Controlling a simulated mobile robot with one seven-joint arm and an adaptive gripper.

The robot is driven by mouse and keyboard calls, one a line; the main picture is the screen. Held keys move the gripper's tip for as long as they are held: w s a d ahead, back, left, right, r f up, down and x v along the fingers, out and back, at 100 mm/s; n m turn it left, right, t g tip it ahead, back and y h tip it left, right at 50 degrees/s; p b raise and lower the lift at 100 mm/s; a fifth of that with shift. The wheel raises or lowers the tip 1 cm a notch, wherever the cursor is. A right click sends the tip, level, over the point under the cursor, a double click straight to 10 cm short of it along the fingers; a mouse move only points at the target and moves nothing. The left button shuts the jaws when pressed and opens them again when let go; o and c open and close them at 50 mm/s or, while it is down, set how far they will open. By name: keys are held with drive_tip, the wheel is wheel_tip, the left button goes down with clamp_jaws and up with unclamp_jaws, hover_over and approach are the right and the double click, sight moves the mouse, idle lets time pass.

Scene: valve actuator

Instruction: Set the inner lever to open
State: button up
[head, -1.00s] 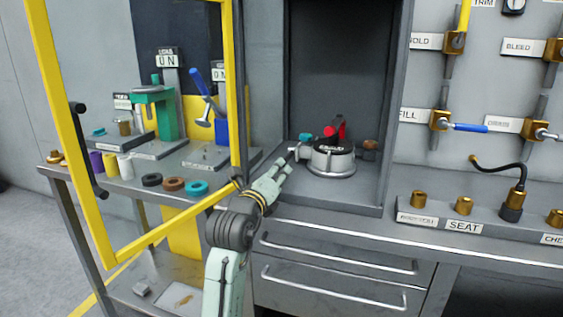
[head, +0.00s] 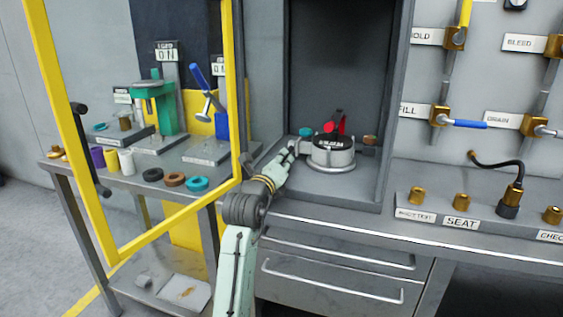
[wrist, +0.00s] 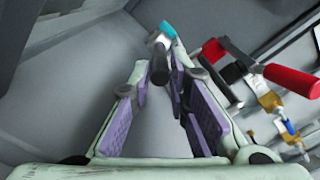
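A round grey valve actuator (head: 333,158) with a dark top sits on the floor of the open cabinet. A red lever (head: 338,125) stands at its top; in the wrist view, red grips (wrist: 292,80) on metal parts show at the right. A teal-capped piece (head: 306,132) is at the actuator's left; it also shows in the wrist view (wrist: 167,30), with a dark end below. Which part is the inner lever I cannot tell. My gripper (head: 291,148) is at the actuator's left. In the wrist view my gripper (wrist: 160,62) has its fingers apart, with the dark end between or just beyond the tips.
The cabinet's side wall (head: 397,110) stands right of the actuator. A yellow-framed door (head: 236,90) stands open left of my arm. Drawers (head: 335,270) lie below. Rings (head: 174,179) lie on the left bench.

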clamp_jaws()
drive_tip(key=shift+r, duration=0.1)
idle(0.4)
